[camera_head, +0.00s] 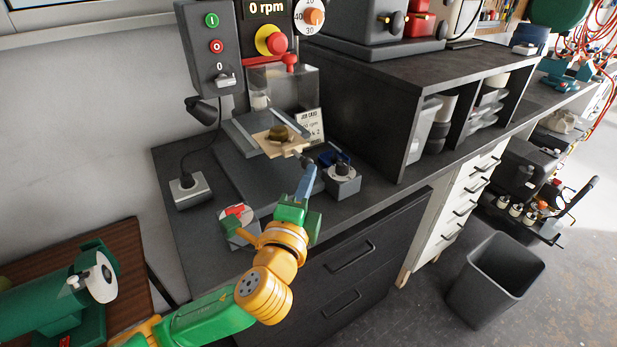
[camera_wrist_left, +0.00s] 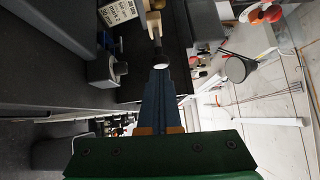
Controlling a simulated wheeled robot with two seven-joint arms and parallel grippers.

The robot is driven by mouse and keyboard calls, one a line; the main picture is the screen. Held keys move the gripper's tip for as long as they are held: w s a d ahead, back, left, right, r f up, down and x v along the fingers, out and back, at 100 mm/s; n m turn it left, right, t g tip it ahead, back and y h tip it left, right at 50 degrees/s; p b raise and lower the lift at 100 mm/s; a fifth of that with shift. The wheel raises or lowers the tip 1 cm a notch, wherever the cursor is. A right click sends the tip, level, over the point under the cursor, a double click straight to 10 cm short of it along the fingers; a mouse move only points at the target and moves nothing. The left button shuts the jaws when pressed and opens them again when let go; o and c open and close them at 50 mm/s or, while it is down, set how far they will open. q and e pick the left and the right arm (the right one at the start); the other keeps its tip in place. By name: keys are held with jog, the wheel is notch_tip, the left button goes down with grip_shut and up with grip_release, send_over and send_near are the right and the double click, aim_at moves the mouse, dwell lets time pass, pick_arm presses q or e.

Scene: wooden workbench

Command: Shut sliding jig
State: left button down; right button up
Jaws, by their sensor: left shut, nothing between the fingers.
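The sliding jig (camera_head: 277,146) is a light wooden plate carrying a brownish lump, between two pale rails on the drill press base. A small wooden block with a dark-tipped handle (camera_head: 304,158) projects from its front right. In the left wrist view the wooden block (camera_wrist_left: 153,24) and the dark handle (camera_wrist_left: 159,55) lie straight ahead of the fingers. My left gripper (camera_head: 310,168) has its slim blue fingers shut and empty, with the tips at or very close to the handle's end. I cannot tell whether they touch. My right gripper is not in view.
A job card (camera_head: 309,127) stands behind the jig. The drill press control panel (camera_head: 211,47) rises above. A red-marked container (camera_head: 238,222) sits at the bench's front left.

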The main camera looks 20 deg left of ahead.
aim_at(283, 153)
pick_arm(q)
jog(key=w+a, duration=0.4)
jog(key=a, duration=0.1)
jog(key=w+a, duration=0.1)
jog(key=a, duration=0.1)
jog(key=shift+w+a, duration=0.3)
jog(key=shift+w, duration=0.1)
jog(key=shift+d+r, duration=0.15)
jog(key=shift+r, duration=0.05)
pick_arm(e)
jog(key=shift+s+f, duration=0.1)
pick_arm(q)
jog(key=shift+f, duration=0.1)
